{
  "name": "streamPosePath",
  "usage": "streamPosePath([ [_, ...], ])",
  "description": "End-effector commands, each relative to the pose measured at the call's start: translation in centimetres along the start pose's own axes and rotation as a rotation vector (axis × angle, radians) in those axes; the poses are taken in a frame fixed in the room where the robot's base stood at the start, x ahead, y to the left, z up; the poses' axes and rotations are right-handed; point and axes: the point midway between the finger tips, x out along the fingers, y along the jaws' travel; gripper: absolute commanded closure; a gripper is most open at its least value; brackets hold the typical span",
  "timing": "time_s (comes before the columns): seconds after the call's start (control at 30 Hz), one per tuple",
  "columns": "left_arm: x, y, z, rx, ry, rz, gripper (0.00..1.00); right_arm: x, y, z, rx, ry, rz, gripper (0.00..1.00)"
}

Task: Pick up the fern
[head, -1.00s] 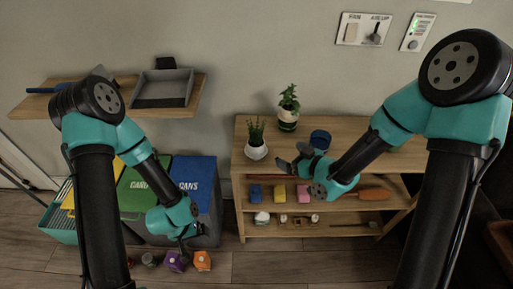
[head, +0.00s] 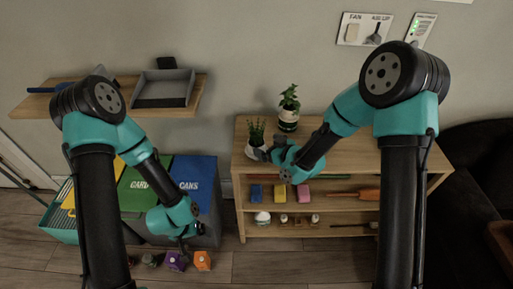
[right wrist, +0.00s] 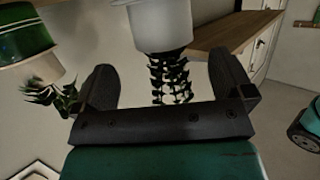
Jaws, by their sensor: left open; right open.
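The fern, a plant with rows of small dark leaflets, stands in a plain white pot (head: 254,146) on the shelf unit's top. In the right wrist view it appears upside down, with its fronds (right wrist: 170,82) between my open fingers and its pot (right wrist: 160,25) beyond the fingertips. My right gripper (head: 263,155) is open at the pot's front right in the head view; contact cannot be told. It also shows in the right wrist view (right wrist: 161,65). My left gripper (head: 184,243) is low by the bins, open; its fingers show poorly.
A taller leafy plant in a green and white pot (head: 288,118) stands close behind the fern; it also shows in the right wrist view (right wrist: 20,38). The wooden shelf unit (head: 375,160) holds coloured blocks below. Bins (head: 190,175) stand left; a wall shelf (head: 120,112) holds a grey tray.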

Motion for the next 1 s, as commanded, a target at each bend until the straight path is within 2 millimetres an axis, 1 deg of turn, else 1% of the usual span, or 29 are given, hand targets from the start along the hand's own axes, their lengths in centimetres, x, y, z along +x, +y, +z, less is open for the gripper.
streamPosePath([
  [0.17,0.0,0.0,0.0,0.0,0.0,0.0,0.06,0.4,-0.1,0.0,0.0,0.0,-0.001,0.01],
  [0.27,0.0,0.0,0.0,0.0,0.0,0.0,0.06,1.4,-0.3,0.1,-0.001,0.0,-0.001,0.01],
  [0.5,0.0,0.0,0.0,0.0,0.0,0.0,0.06,4.6,-0.5,0.1,-0.001,0.0,-0.001,0.01],
  [0.57,0.0,0.0,0.0,0.0,0.0,0.0,0.06,5.0,-0.5,0.1,-0.001,0.0,0.0,0.01],
  [1.0,0.0,0.0,0.0,0.0,0.0,0.0,0.06,5.2,-0.4,0.1,0.0,0.0,0.0,0.01],
])
